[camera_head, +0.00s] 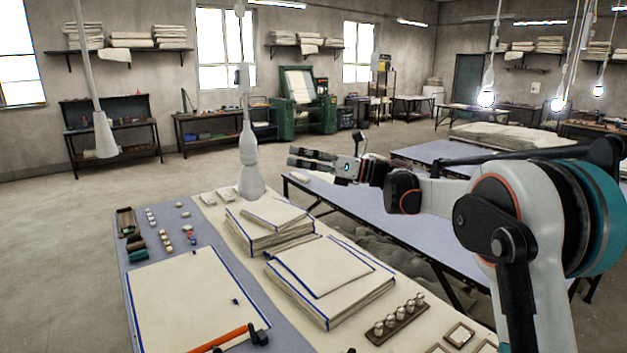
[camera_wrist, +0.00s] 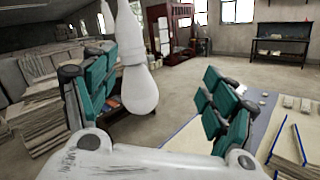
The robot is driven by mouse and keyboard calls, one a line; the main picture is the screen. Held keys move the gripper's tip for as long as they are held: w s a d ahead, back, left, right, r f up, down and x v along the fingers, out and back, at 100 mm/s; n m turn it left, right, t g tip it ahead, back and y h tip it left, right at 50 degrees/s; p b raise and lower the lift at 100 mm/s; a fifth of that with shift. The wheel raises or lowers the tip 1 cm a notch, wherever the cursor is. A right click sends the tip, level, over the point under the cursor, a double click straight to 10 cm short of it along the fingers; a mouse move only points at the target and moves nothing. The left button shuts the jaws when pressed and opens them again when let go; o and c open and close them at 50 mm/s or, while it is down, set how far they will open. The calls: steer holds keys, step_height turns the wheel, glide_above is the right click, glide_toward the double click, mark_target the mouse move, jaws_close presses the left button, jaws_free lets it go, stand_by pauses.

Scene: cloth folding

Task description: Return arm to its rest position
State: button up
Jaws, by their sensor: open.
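My gripper (camera_head: 312,160) is raised above the gap between the two tables and points to the left in the head view. It is open and empty. My arm comes in from the right of the head view, with the elbow bent high. A cream cloth with a blue edge (camera_head: 190,300) lies flat on the near table, well below and apart from my gripper.
Stacks of folded cloth (camera_head: 330,285) (camera_head: 262,235) lie on the near table (camera_head: 125,275). A white hanging lamp (camera_head: 250,165) is close to my gripper; it also shows in the wrist view (camera_wrist: 139,85). A second table (camera_head: 370,210) stands behind. Open floor lies to the left.

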steer(key=d+r+m+t+h+b, duration=0.3)
steer(key=d+r+m+t+h, duration=0.3)
steer(key=d+r+m+t, duration=0.7)
steer(key=s+d+f+m+t+h+b, duration=0.25)
steer(key=s+d+f+m+h, duration=0.85)
steer(key=m, duration=1)
steer(key=s+f+m+g+h+b, duration=0.2)
steer(key=s+f+m+g+b, duration=0.3)
steer(key=s+f, duration=2.7)
step_height(320, 180, down, 2)
steer(key=d+m+g, duration=0.1)
steer(key=m+g, duration=0.6)
steer(key=m, duration=0.2)
steer(key=shift+s+f, duration=0.15)
steer(key=shift+s, duration=0.15)
